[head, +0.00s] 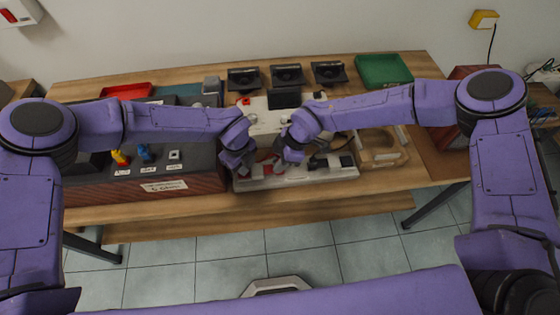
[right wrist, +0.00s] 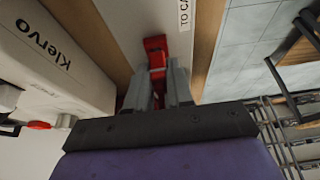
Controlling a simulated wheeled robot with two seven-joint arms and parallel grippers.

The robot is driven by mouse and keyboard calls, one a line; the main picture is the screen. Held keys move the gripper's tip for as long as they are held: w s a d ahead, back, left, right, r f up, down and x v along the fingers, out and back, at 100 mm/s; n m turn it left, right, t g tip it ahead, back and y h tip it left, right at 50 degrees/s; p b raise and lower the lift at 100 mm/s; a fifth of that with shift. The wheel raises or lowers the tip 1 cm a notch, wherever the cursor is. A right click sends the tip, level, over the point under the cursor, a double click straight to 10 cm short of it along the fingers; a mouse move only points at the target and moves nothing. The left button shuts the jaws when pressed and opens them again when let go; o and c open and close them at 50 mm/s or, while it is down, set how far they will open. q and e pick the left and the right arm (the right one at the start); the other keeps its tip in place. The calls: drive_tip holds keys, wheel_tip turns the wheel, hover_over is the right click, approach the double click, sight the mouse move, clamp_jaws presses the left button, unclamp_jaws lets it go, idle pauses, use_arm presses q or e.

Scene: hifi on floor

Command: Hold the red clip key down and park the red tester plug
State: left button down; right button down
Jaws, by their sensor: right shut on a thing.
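My right gripper (right wrist: 158,88) is shut on a red piece (right wrist: 156,50), which looks like the red tester plug; the fingers hide part of it. It is over a pale strip with a partly cut-off label. In the head view my right gripper (head: 279,168) is low over the light-coloured front unit (head: 315,181). My left gripper (head: 243,170) is close beside it on the left, at the same unit; its fingers are too small to tell open from shut. I cannot make out the red clip key for certain; the wrists cover much of this area.
A dark box with yellow (head: 119,157) and blue (head: 144,152) pieces stands left. A wooden box (head: 385,158) stands right. A green tray (head: 383,70) and black holders (head: 287,75) are behind.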

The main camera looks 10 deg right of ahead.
drive_tip(key=shift+r, duration=0.25)
drive_tip(key=shift+r, duration=1.6)
use_arm(q)
drive_tip(key=shift+r, duration=3)
